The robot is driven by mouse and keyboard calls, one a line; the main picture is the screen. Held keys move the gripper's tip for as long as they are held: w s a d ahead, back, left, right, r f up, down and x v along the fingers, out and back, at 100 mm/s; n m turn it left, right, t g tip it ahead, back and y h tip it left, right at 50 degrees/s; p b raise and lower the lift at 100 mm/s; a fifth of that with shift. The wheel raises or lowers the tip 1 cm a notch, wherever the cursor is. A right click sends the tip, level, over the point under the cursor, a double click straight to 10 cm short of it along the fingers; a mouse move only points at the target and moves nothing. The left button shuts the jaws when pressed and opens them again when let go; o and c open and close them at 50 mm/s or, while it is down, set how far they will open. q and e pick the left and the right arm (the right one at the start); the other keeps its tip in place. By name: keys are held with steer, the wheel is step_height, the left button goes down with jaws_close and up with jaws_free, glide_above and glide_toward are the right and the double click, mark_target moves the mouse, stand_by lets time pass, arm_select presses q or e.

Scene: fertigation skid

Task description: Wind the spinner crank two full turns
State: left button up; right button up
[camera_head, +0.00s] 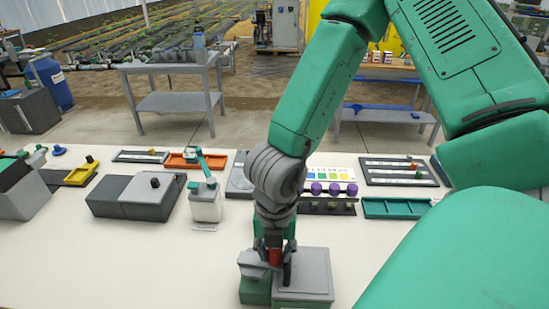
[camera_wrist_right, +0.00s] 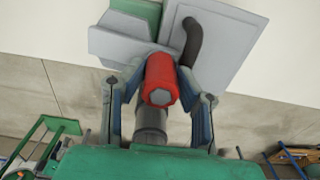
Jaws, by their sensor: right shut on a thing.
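The spinner is a low grey and green box (camera_head: 305,278) at the front middle of the white table. Its crank has a red knob (camera_wrist_right: 161,78), and a dark curved piece (camera_wrist_right: 192,40) lies beside the knob in the right wrist view. My right gripper (camera_head: 275,256) reaches down over the box from above. It is shut on the red knob, with one finger on each side of it. The gripper hides part of the crank in the head view. My left gripper does not show.
A white bottle with a green pump top (camera_head: 205,205) and a dark grey box (camera_head: 135,197) stand to the left. A rack with purple knobs (camera_head: 328,189) and a green tray (camera_head: 395,208) lie behind to the right. The table's front left is clear.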

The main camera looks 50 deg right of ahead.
steer(key=shift+s+a, duration=0.35)
steer(key=shift+a, duration=0.2)
steer(key=shift+a, duration=0.15)
steer(key=shift+a+r+b, duration=0.15)
steer(key=shift+a+b, duration=0.3)
steer(key=shift+a, duration=0.7)
steer(key=shift+w, duration=0.1)
steer(key=shift+a, duration=0.1)
